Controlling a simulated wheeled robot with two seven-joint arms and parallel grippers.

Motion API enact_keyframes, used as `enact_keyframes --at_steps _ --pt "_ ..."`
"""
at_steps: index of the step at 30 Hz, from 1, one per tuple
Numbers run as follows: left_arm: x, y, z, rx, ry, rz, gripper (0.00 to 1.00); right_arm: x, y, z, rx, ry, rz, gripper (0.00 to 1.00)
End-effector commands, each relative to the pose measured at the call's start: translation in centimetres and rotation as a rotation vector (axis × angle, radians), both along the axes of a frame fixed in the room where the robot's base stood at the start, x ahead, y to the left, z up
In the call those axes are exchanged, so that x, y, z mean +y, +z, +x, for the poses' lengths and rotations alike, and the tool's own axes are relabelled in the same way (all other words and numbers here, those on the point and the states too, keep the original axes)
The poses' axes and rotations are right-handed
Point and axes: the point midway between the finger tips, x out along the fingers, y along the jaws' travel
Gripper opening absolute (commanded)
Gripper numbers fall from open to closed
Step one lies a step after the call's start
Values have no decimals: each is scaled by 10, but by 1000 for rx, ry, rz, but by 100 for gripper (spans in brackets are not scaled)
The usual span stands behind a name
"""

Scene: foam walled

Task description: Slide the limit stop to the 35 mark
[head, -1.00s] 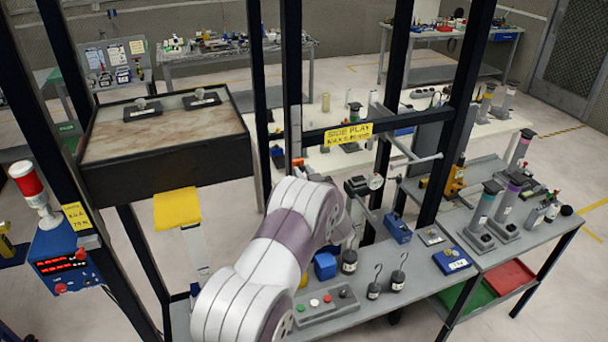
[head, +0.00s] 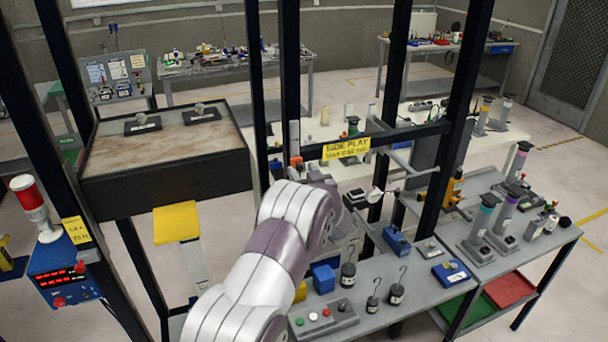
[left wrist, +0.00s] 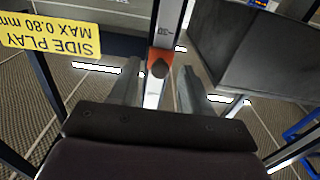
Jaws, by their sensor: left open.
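The limit stop (left wrist: 160,62) is a small orange block with a dark round knob, on a pale upright rail (left wrist: 170,22) with dark scale marks. The mark numbers are too small to read. In the left wrist view my left gripper (left wrist: 158,78) is open, with one finger on each side of the stop and a visible gap to it. In the head view a small orange patch (head: 297,161), likely the stop, shows just beyond my left gripper (head: 308,172), which my arm partly hides. My right gripper is not in view.
A yellow "SIDE PLAY" sign (head: 346,149) hangs on a dark crossbar close to the gripper. Dark frame posts (head: 262,90) stand around it. A dark-sided box (head: 165,180) is at the left. A grey bench (head: 420,285) holds weights and a button box (head: 323,317).

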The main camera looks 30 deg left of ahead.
Motion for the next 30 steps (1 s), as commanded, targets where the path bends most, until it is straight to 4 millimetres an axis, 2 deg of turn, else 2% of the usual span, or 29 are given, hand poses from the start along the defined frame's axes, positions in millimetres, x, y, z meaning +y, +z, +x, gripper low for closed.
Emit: enact_keyframes --at_steps 5,12,18,30 --pt "-14 -4 -11 0 -2 -1 48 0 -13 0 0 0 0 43" --pt "-64 -6 -54 -3 -4 0 48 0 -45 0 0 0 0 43" --pt "-92 -2 -78 -1 -3 2 48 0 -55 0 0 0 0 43" --pt "-98 1 -84 -1 0 2 48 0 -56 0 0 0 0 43"
